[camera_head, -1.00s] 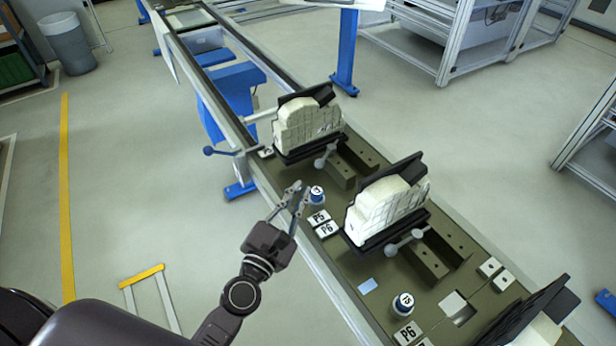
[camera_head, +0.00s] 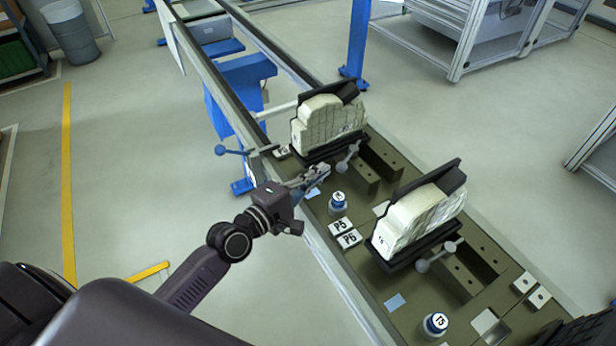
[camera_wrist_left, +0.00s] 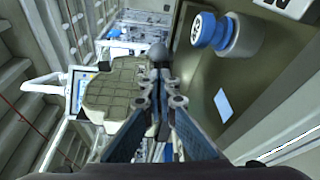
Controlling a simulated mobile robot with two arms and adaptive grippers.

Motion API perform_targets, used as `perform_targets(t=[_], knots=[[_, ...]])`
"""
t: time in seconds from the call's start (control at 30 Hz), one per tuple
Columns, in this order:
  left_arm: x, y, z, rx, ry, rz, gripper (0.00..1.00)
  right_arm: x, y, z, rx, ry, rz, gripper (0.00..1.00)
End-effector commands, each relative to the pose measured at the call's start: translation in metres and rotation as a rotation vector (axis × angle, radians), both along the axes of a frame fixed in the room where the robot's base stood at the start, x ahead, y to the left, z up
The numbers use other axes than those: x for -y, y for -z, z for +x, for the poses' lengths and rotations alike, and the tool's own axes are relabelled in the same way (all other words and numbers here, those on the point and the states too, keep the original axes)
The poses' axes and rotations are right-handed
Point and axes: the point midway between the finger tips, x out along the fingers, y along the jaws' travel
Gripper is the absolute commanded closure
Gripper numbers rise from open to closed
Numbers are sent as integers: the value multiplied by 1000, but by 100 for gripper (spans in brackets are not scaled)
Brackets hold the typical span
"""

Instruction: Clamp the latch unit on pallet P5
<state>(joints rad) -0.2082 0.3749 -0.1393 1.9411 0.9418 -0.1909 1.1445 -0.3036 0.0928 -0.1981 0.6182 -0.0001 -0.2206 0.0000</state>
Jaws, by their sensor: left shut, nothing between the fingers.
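The label P5 (camera_head: 340,226) lies beside label P6 on the pallet line. The far latch unit, a pale block (camera_head: 328,122) in a black holder, stands beyond it; it also shows in the left wrist view (camera_wrist_left: 112,92). A grey ball-ended clamp lever (camera_head: 348,157) is at its near side. My left gripper (camera_head: 322,174) is shut and empty, just left of that lever. In the left wrist view, the lever's ball knob (camera_wrist_left: 157,52) appears just past my fingertips (camera_wrist_left: 159,85); I cannot tell if they touch. My right gripper is out of view.
A second pale block (camera_head: 420,217) in a black holder stands nearer, with its own lever (camera_head: 437,258). Blue-and-white round parts (camera_head: 338,201) (camera_head: 435,325) stand on the line. A blue-knobbed handle (camera_head: 221,150) sticks out at the line's left edge. Open floor lies to the left.

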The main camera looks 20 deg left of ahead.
Motion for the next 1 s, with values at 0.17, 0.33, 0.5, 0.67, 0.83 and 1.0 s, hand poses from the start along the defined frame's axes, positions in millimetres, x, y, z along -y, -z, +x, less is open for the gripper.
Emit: perform_targets(t=[0.17,0.33,0.5,0.67,0.83,1.0], knots=[[8,0,20,1,0,-3,100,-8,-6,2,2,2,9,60],[11,1,28,1,1,-1,100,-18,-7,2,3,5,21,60],[12,2,29,0,0,-2,100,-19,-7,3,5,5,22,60],[12,2,28,0,0,-2,100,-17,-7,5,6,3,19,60],[14,2,31,0,-5,-4,100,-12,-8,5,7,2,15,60],[24,0,40,1,-18,-6,100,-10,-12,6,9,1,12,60]])
